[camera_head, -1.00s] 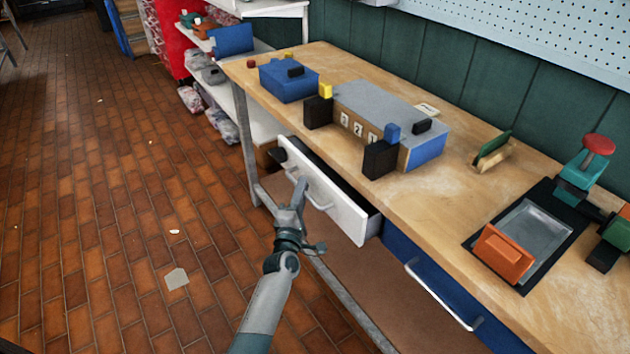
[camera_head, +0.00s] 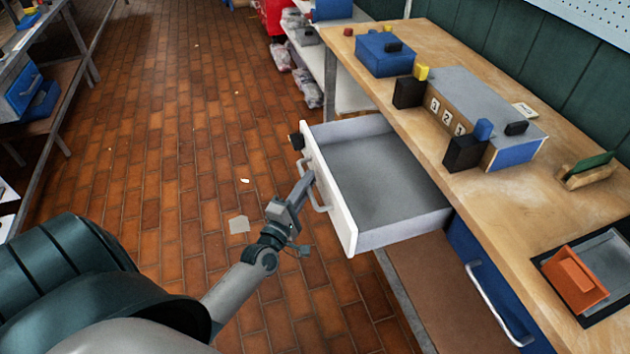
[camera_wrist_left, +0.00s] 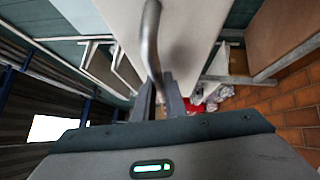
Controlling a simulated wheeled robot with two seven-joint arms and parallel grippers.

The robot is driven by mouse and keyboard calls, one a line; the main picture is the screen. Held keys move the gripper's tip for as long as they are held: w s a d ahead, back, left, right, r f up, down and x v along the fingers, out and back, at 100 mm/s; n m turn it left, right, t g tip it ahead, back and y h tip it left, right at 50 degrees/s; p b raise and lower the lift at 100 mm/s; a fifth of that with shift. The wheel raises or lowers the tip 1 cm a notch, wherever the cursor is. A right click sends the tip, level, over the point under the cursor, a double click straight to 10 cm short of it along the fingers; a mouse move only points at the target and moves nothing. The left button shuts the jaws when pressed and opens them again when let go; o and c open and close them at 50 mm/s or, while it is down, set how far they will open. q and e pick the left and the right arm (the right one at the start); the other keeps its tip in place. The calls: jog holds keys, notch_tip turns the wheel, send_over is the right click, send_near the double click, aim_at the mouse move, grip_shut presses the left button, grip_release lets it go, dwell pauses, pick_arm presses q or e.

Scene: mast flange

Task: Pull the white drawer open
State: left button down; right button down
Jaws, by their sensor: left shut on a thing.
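The white drawer (camera_head: 331,196) stands well out from under the wooden workbench in the head view, and its grey inside looks empty. Its front and curved grey bar handle (camera_head: 318,195) face left, toward my arm. My left gripper (camera_head: 303,187) is shut on that handle. In the left wrist view the handle (camera_wrist_left: 151,45) runs down between my two fingers (camera_wrist_left: 160,95), with the white drawer front (camera_wrist_left: 185,30) behind it. The exact finger contact is partly hidden. My right gripper is in neither view.
A blue drawer (camera_head: 490,290) with a bar handle sits shut to the right. The tiled floor (camera_head: 190,130) left of the drawer is largely clear.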

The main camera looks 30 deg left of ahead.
pick_arm(q)
jog(key=c, duration=2.1)
grip_release()
jog(key=shift+s+f, duration=0.1)
jog(key=shift+s, duration=0.05)
